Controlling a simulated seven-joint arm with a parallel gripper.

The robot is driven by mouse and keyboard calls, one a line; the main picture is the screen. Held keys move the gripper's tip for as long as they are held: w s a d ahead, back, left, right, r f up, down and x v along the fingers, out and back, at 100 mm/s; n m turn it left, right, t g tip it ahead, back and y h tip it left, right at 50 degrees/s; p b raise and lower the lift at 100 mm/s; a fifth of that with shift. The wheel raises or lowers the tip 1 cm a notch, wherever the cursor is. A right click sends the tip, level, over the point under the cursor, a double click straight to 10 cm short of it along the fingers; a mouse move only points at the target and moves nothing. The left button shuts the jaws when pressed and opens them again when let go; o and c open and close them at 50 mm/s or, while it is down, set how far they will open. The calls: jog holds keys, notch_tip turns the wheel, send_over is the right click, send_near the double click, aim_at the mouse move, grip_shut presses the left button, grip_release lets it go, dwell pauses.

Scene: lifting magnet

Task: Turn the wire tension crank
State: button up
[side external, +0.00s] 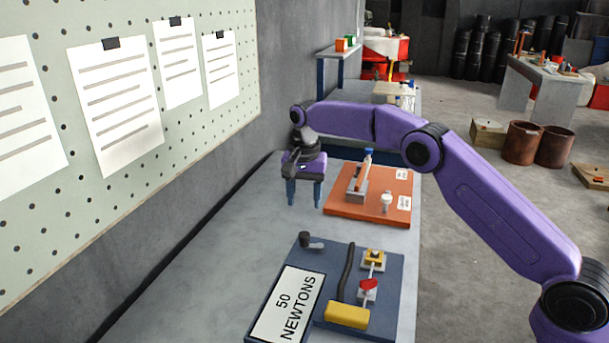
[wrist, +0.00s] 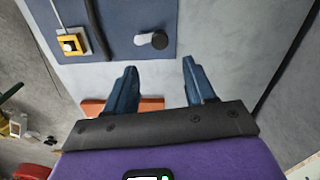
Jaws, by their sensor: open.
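A small crank (side external: 308,241) with a dark round knob sits at the far left corner of the blue board (side external: 390,262). In the wrist view the crank (wrist: 150,40) shows a light round base and a dark knob, on the blue board (wrist: 130,15) near its edge. My gripper (side external: 304,196) is open and empty, its blue fingers pointing down above the bench, beyond the blue board and left of the orange board. In the wrist view my gripper (wrist: 159,70) has its fingertips apart, with the crank beyond them and not touching.
An orange board (side external: 365,209) with a lever and white knob lies behind. A pegboard wall (side external: 200,130) stands left. The grey bench (side external: 215,265) is clear between.

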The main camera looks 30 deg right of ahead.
notch_tip(320, 180, up, 6)
jog(key=shift+f, duration=0.15)
dwell(0.7)
jog(key=s+r+n, duration=0.2)
jog(key=s+n, duration=0.3)
jog(key=s, duration=0.5)
jog(key=s+r+n, duration=0.3)
jog(key=s+n, duration=0.2)
jog(key=s, duration=0.6)
jog(key=s+d+f+n, duration=0.2)
jog(key=s+d, duration=0.3)
jog(key=s, duration=0.3)
jog(key=s+d+f+n, duration=0.3)
jog(key=s+d+n, duration=0.1)
jog(key=s, duration=0.5)
jog(key=s+d+f+n, duration=0.2)
jog(key=s+d+n, duration=0.2)
jog(key=s, duration=0.5)
jog(key=d, duration=0.2)
jog(key=shift+d+f, duration=0.3)
